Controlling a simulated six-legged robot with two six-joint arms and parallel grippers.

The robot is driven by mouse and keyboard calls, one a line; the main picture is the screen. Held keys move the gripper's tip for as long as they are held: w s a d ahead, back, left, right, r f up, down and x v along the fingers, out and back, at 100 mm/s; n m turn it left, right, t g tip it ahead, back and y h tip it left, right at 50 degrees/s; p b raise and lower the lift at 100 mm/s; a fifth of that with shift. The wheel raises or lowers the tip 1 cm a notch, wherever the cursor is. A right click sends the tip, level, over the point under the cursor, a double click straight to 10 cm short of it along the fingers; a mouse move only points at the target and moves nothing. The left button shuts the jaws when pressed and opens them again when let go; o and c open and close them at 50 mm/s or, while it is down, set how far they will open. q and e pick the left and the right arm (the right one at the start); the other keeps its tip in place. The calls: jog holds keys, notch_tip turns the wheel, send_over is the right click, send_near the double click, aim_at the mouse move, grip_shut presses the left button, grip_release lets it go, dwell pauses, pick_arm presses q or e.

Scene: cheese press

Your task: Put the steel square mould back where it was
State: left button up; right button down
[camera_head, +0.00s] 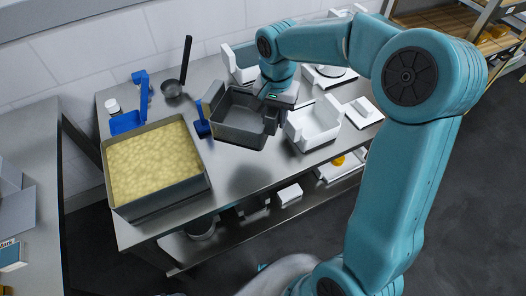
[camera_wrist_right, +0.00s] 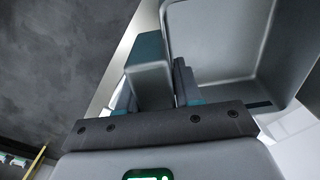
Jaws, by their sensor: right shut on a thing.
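The steel square mould (camera_head: 237,137) is a grey open box with a handle block on its side. My right gripper (camera_head: 272,108) is shut on it and holds it above the steel table, tilted in the picture. In the right wrist view my right gripper (camera_wrist_right: 152,92) closes on the block at the mould's side, and the mould's grey inside (camera_wrist_right: 215,40) fills the upper right. It looks empty. The exact contact of the fingers is partly hidden. My left gripper is not in view.
A vat of yellow curd (camera_head: 208,187) stands left on the steel table (camera_head: 262,170). A white square mould (camera_head: 313,123) stands just right of the held mould. Blue tools (camera_head: 203,122) and a ladle (camera_head: 172,87) are behind. The table's front middle is clear.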

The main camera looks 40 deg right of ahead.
notch_tip(320, 180, down, 15)
jog(key=shift+f+b, duration=0.1)
jog(key=shift+b, duration=0.25)
jog(key=c, duration=1)
grip_release()
jog(key=shift+s, duration=0.1)
jog(key=shift+o, duration=1.2)
notch_tip(320, 180, up, 12)
jog(key=shift+r+p, duration=0.1)
jog(key=shift+p, duration=0.25)
